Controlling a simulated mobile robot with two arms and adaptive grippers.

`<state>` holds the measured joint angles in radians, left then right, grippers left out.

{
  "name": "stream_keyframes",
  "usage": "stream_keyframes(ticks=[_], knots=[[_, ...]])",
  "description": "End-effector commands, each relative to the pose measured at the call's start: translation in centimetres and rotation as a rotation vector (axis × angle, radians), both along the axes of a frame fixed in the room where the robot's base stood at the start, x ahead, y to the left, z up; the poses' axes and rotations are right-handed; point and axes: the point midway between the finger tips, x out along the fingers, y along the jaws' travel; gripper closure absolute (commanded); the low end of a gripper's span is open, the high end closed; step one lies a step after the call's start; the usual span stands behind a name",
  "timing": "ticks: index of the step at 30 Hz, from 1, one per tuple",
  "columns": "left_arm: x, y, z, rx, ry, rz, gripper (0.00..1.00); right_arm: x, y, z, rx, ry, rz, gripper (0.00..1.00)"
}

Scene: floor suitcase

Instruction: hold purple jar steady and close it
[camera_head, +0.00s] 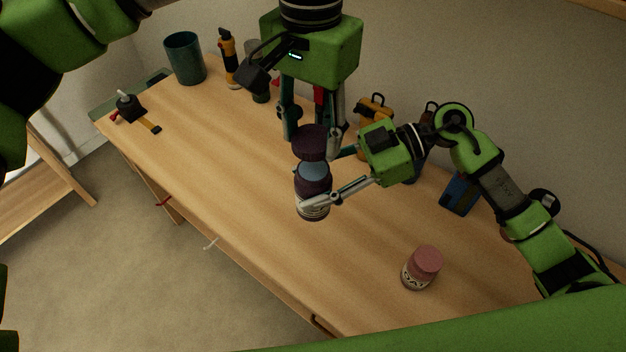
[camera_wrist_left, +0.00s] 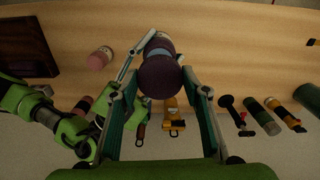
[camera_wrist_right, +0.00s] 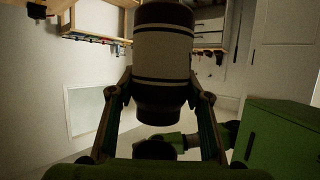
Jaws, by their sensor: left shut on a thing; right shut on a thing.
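The purple jar (camera_head: 313,187) is a dark purple body with a pale label, held roughly upright above the table. Its light blue open mouth shows. My right gripper (camera_head: 316,180) is shut around the jar body from the right; in the right wrist view the jar (camera_wrist_right: 163,55) fills the space between the fingers. The dark purple lid (camera_head: 312,142) is just above the jar mouth, with a visible gap. My left gripper (camera_head: 312,147) points down and is shut on the lid. In the left wrist view the lid (camera_wrist_left: 160,76) covers part of the jar.
A pink-lidded jar (camera_head: 421,268) stands near the right front on the wooden table (camera_head: 225,160). A teal cup (camera_head: 185,58), a yellow-black tool (camera_head: 228,60), a yellow item (camera_head: 375,108) and a blue item (camera_head: 458,195) line the back. A black-yellow tool (camera_head: 130,108) lies at left. The middle left is clear.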

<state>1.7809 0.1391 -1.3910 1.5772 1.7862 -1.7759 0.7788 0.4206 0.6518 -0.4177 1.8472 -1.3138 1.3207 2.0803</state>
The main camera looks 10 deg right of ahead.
Motion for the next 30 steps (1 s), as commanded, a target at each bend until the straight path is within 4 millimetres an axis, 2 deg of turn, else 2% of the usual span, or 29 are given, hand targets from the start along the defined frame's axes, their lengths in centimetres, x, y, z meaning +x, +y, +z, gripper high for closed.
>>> stream_keyframes(ticks=[14, 25, 30], knots=[[0.0, -0.2, -0.1, 0.001, 0.001, -0.004, 0.67, 0.0, 0.0, 0.1, 0.002, -0.001, -0.001, 0.93], [0.0, -0.1, -3.1, 0.002, 0.001, -0.004, 0.67, 0.0, 0.0, 0.1, 0.002, -0.001, -0.001, 0.93], [0.0, -0.2, -3.9, 0.0, 0.0, -0.004, 0.67, 0.0, 0.0, 0.1, 0.002, -0.001, -0.001, 0.93]])
